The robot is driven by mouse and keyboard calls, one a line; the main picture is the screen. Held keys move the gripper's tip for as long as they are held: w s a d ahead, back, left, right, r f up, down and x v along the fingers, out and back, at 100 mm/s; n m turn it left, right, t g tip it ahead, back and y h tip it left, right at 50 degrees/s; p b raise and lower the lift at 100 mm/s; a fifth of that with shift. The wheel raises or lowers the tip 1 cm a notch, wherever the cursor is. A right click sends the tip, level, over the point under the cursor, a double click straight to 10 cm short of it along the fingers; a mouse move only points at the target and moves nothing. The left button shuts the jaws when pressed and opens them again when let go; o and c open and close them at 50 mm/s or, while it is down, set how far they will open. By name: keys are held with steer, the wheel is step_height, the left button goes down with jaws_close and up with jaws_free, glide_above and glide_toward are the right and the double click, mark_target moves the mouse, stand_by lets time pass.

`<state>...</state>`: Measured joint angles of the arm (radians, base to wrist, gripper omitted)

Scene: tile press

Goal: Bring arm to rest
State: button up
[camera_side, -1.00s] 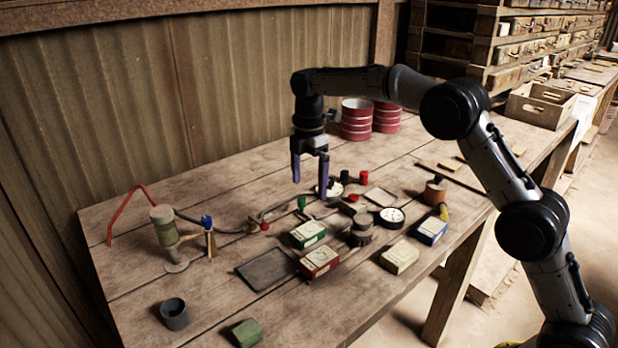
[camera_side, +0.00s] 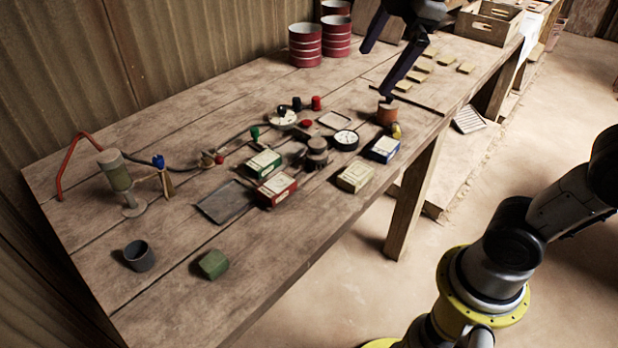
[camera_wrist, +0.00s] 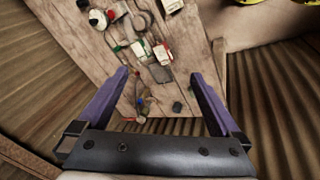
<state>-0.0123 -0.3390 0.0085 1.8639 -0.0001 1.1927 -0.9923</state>
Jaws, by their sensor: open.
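My gripper (camera_side: 375,73) is at the top of the side view, raised near the table's back right part, its two dark fingers apart with nothing between them. In the wrist view my gripper (camera_wrist: 160,73) also shows open and empty, with the bench far below. On the wooden bench (camera_side: 250,110) stand a dark round press-like piece (camera_side: 317,157), a green-sided box (camera_side: 264,163), a red-sided box (camera_side: 277,188), a cream box (camera_side: 355,177) and a blue-sided box (camera_side: 382,149). A flat dark plate (camera_side: 226,201) lies to their left. My gripper touches none of them.
A white-faced dial (camera_side: 346,140) and an orange pot (camera_side: 387,115) sit at the right. Red drums (camera_side: 306,45) stand behind. A dark cup (camera_side: 140,256) and green block (camera_side: 213,264) are in front. A slatted crate (camera_side: 488,22) is beyond.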

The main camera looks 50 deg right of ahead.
steer(key=s+f+m, duration=1.1)
steer(key=s+f, duration=0.1)
steer(key=shift+d+f+m+t, duration=0.15)
steer(key=shift+f+m+t, duration=0.15)
steer(key=shift+t, duration=0.1)
